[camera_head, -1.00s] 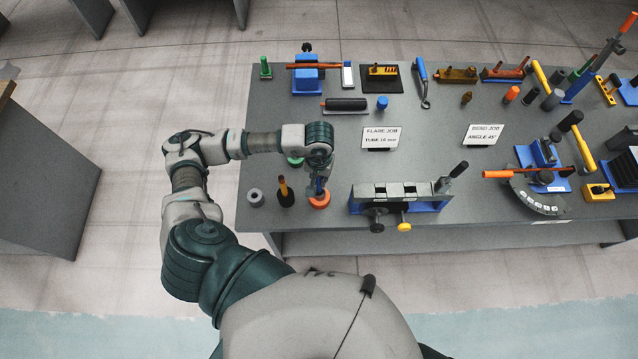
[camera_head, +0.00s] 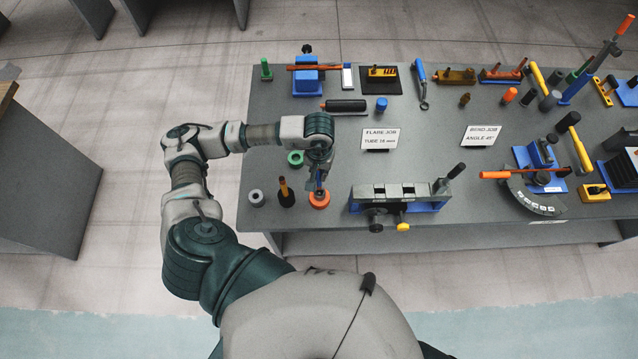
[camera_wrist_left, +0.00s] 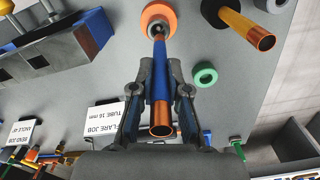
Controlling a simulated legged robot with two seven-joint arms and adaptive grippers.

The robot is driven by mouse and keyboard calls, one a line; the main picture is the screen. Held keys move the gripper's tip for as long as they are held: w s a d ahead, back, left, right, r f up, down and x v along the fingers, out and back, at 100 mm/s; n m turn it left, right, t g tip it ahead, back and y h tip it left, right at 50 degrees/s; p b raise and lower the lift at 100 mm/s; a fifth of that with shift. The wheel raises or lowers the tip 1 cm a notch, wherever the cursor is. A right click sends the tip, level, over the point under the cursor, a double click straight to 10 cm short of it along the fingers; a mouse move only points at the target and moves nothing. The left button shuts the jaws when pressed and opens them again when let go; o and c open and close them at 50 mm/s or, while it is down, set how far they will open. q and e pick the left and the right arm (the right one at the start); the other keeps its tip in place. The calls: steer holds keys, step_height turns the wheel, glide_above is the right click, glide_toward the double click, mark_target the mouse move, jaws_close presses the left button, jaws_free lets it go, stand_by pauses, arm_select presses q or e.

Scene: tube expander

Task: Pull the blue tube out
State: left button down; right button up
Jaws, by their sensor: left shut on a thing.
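The blue tube (camera_wrist_left: 160,82) has copper ends and stands between the fingers of my left gripper (camera_wrist_left: 160,70) in the left wrist view. The gripper (camera_head: 319,178) is shut on it. The tube's far end points at the orange ring holder (camera_wrist_left: 157,17); I cannot tell whether it is still seated in it. In the head view the orange holder (camera_head: 319,200) is at the front left of the table, just below the gripper. My wrist hides most of the tube (camera_head: 319,187) there. My right gripper is not in view.
A black holder (camera_head: 287,199) with a copper-and-yellow tube and a grey ring (camera_head: 256,197) stand left of the orange holder. A green ring (camera_head: 296,158) lies behind. A clamp block (camera_head: 400,193) stands to the right. The tabletop (camera_head: 345,160) between is clear.

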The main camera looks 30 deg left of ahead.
arm_select(q)
steer(key=shift+r+p, duration=1.35)
steer(key=shift+r, duration=2.1)
